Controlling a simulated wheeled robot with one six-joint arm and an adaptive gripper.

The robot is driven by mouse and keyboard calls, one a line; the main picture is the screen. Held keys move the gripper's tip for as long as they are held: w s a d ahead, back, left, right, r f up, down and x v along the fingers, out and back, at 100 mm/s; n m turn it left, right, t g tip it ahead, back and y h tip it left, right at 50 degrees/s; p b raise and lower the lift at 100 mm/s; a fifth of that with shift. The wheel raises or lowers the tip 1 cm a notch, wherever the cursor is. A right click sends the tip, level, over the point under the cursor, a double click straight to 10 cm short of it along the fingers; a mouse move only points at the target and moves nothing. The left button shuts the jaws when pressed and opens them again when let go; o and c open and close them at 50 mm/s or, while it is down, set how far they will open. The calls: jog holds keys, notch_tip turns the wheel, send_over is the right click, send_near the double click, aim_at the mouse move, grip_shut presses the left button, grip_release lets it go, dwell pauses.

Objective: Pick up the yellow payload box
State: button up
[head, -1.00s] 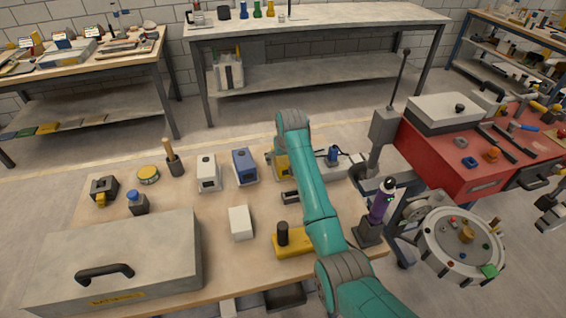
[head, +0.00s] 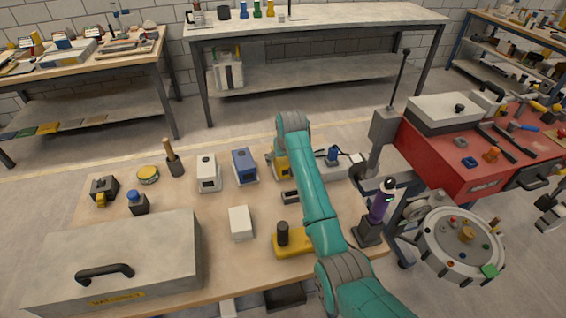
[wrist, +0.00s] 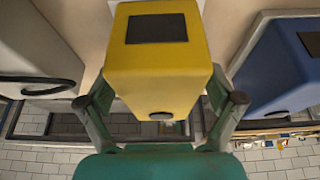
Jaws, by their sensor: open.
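The yellow payload box (wrist: 158,72) fills the upper middle of the wrist view, with a dark panel on one face and a small dark oval on another. My gripper (wrist: 160,100) is open, with one finger on either side of the box; I cannot tell whether they touch it. In the head view the yellow box (head: 281,166) stands at the back of the wooden table, mostly hidden behind my teal arm. My fingers are hidden there.
A blue box (head: 244,166) stands just left of the yellow one, and a white box (head: 208,173) beyond it. A grey device with a blue part (head: 333,155) is close on the right. A yellow block with a black knob (head: 291,241) lies nearer.

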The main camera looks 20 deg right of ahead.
jog(key=c, duration=1.7)
jog(key=shift+o, duration=0.2)
jog(key=shift+r, duration=0.15)
